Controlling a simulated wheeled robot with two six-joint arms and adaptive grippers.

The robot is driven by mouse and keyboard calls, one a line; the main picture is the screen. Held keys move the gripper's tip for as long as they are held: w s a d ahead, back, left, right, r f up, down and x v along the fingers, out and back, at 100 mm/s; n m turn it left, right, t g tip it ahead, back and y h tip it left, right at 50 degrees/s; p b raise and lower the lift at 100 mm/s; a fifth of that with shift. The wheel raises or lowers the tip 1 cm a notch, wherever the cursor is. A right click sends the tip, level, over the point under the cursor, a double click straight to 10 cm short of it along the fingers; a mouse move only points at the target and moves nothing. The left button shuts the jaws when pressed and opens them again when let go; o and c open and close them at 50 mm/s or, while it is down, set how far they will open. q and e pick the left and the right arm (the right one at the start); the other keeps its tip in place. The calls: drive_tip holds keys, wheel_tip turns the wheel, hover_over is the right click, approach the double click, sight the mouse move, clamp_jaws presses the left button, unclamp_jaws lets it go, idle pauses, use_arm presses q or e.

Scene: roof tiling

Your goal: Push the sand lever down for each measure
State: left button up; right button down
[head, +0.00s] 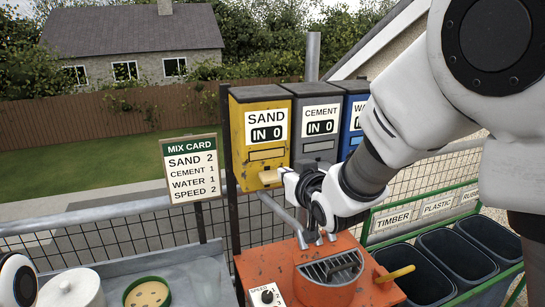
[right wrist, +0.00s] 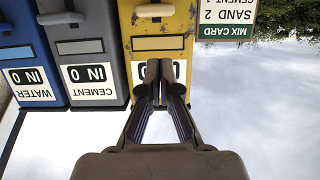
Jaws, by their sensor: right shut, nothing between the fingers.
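The yellow sand dispenser (head: 262,140) has a label reading SAND, IN 0. Its pale yellow lever (head: 269,177) sticks out low on the front. It also shows at the top of the upside-down right wrist view (right wrist: 155,10). My right gripper (head: 287,178) is shut and empty, its tips close to the lever's right side in the head view. In the right wrist view its fingers (right wrist: 160,72) cover part of the sand label. I cannot tell whether they touch anything. The mix card (head: 191,167) reads sand 2, cement 1, water 1, speed 2. My left gripper is out of view.
Grey cement (head: 320,125) and blue water (head: 355,125) dispensers stand right of the sand one, the cement one reading IN 0. Below is an orange mixer (head: 262,262) with a grated opening and speed dial. Dark bins (head: 450,255) stand at right. A mesh fence runs behind.

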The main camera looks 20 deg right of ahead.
wheel_tip(320, 180, up, 3)
drive_tip(key=s, duration=0.1)
drive_tip(key=p, duration=0.5)
hover_over(271, 176)
drive_tip(key=s, duration=0.1)
wheel_tip(271, 176, down, 3)
drive_tip(key=shift+d+r, duration=0.1)
drive_tip(key=f, duration=0.2)
drive_tip(key=f+p, duration=0.1)
drive_tip(key=shift+s+f, duration=0.25)
drive_tip(key=shift+f, duration=0.4)
